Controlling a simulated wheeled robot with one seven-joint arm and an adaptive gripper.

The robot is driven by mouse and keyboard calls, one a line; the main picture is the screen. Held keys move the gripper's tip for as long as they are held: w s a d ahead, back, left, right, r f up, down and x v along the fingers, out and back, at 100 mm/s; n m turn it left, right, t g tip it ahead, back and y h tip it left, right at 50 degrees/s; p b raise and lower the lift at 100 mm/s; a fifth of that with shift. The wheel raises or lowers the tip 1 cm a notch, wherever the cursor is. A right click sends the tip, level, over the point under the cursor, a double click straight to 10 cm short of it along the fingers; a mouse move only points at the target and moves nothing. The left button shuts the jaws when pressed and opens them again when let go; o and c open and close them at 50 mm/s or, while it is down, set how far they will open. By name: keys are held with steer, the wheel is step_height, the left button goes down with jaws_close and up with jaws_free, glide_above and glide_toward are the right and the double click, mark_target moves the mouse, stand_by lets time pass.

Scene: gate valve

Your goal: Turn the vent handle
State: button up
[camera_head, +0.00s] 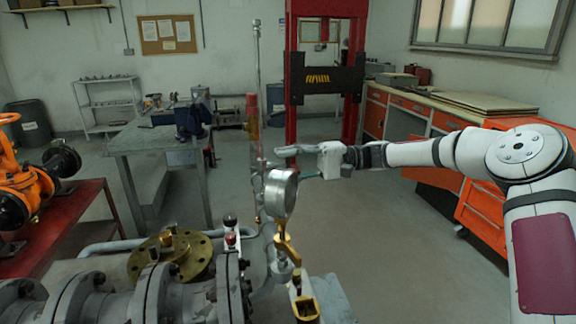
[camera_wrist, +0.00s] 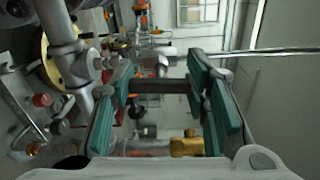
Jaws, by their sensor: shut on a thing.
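My gripper (camera_head: 293,164) is at the end of my outstretched arm, at the upright vent pipe (camera_head: 257,80) just above the pressure gauge (camera_head: 281,195). In the wrist view its two teal-padded fingers stand apart. A dark bar, which looks like the vent handle (camera_wrist: 160,87), spans the space between them and seems to touch both pads. My gripper is shut on it. In the head view the handle cannot be made out clearly behind my fingers and the gauge.
Flanged grey pipework (camera_head: 150,296) with a brass flange (camera_head: 170,256) lies below left. A brass-coloured lever (camera_head: 287,248) hangs under the gauge. A workbench (camera_head: 160,138) and red press frame (camera_head: 292,75) stand behind. Orange cabinets (camera_head: 485,208) line the right.

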steer(key=o, duration=1.2)
steer(key=shift+d, duration=0.15)
steer(key=d, duration=0.4)
steer(key=w+d, duration=0.1)
steer(key=d, duration=0.2)
steer(key=w+d, duration=0.1)
steer(key=d, duration=0.3)
steer(key=shift+w+d, duration=0.2)
steer(key=shift+d, duration=0.1)
